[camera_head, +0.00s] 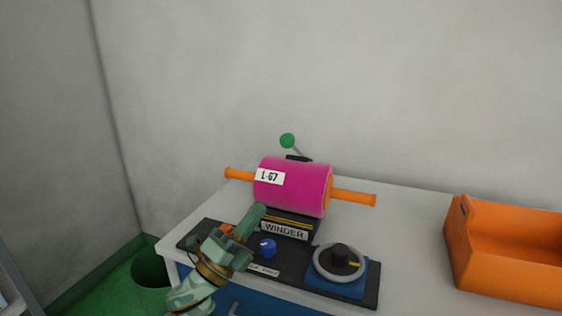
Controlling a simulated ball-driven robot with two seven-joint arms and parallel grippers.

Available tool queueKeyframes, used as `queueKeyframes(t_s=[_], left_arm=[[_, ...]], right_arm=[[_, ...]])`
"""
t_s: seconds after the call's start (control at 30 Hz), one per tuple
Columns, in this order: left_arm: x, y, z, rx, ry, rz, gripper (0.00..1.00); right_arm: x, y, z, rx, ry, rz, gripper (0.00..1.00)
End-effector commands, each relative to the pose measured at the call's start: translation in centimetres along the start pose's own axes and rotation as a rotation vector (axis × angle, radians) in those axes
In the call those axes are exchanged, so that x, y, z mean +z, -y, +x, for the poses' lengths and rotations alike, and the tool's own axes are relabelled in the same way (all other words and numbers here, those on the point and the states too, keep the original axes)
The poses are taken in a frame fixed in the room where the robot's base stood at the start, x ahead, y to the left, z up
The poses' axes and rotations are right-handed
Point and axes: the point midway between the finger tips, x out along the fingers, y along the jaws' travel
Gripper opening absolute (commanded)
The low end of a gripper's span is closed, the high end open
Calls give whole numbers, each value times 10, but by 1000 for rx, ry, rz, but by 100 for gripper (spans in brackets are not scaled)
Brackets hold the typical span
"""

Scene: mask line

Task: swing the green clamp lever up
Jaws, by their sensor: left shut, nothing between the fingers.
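The green clamp lever shows as a green ball knob (287,141) on a thin grey rod, behind and above the magenta roll (296,186) labelled L-67. The rod leans up to the left from a dark base, which is partly hidden by the roll. The roll has orange handles at both ends and sits on the winder (286,229). My left gripper (258,212) is shut and empty, in front of the roll's lower left and apart from the lever knob. My right gripper is not in view.
A blue knob (267,248) and a grey handwheel (340,263) on a blue block sit on the dark base plate. An orange crate (506,251) stands at the right of the table. A dark green bin (150,270) is on the floor at left. The wall is close behind.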

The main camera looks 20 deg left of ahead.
Motion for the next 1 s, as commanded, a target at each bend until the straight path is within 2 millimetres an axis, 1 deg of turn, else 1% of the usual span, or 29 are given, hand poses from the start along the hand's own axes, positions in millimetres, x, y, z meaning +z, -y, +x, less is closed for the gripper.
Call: queueKeyframes(t_s=[0.1,0.23,0.37,0.47,0.8,0.9,1.0], left_arm=[[0,0,0,2,1,-2,0],[0,-1,2,2,1,-3,0],[0,-1,13,2,1,-5,0],[0,-1,29,1,1,-3,0],[0,-2,101,2,1,-5,0],[12,-3,112,5,1,-2,0],[21,-3,120,5,1,-3,0]], right_arm=[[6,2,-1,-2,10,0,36],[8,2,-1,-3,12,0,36],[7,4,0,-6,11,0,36],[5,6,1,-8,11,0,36],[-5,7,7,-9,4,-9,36],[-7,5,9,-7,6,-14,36],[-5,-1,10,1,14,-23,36]])
